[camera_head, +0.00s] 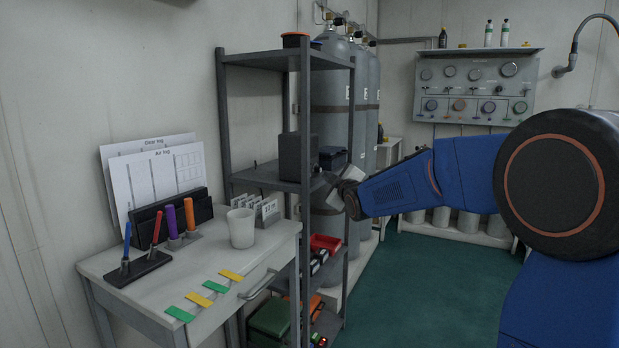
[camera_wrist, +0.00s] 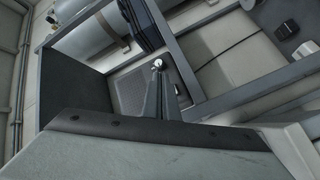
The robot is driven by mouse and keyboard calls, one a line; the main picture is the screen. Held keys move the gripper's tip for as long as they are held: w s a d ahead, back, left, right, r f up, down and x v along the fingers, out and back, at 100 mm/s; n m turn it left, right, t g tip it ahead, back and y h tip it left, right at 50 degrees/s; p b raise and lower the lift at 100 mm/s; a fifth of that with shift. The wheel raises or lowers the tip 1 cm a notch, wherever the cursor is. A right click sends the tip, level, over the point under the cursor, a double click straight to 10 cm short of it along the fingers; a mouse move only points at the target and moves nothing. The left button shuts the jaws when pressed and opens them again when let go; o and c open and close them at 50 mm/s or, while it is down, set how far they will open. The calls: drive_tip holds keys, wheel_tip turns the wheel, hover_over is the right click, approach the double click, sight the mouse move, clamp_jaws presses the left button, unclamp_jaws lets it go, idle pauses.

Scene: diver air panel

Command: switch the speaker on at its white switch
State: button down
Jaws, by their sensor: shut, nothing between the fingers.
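The speaker (camera_head: 293,157) is a dark box on the middle shelf of the grey rack in the head view. In the wrist view, its grey perforated front (camera_wrist: 130,92) lies beyond my fingers. A small whitish round tip, seemingly the white switch (camera_wrist: 158,63), shows right at the end of my fingers. I cannot tell whether they touch it or which way it is set. My gripper (camera_wrist: 159,73) is shut and empty. In the head view my wrist is just right of the shelf, with the fingertips hard to make out.
The rack (camera_head: 225,115) has thin posts and shelf edges close to my gripper. A dark blue case (camera_head: 332,157) sits right of the speaker. Gas cylinders (camera_head: 329,90) stand behind. A desk (camera_head: 130,265) with a cup (camera_head: 241,228) is at left. The green floor (camera_head: 430,270) is clear.

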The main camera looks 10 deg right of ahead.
drive_tip(key=shift+w+a+f, duration=0.1)
drive_tip(key=shift+w+a, duration=0.35)
drive_tip(key=shift+a, duration=0.2)
drive_tip(key=shift+w+a+f, duration=0.1)
drive_tip(key=shift+w+a, duration=0.35)
drive_tip(key=shift+a, duration=0.2)
drive_tip(key=shift+w+a, duration=0.1)
drive_tip(key=shift+a, duration=0.05)
idle(1.1)
drive_tip(key=shift+w+a, duration=0.15)
drive_tip(key=shift+a, duration=0.05)
drive_tip(key=shift+w+a, duration=0.15)
drive_tip(key=shift+a, duration=0.05)
idle(0.8)
drive_tip(key=shift+d, duration=0.1)
drive_tip(key=shift+s+d, duration=0.4)
drive_tip(key=shift+d, duration=0.05)
drive_tip(key=shift+d, duration=0.1)
idle(0.4)
drive_tip(key=s+d, duration=0.3)
drive_tip(key=shift+d+r, duration=0.35)
drive_tip(key=shift+d, duration=0.05)
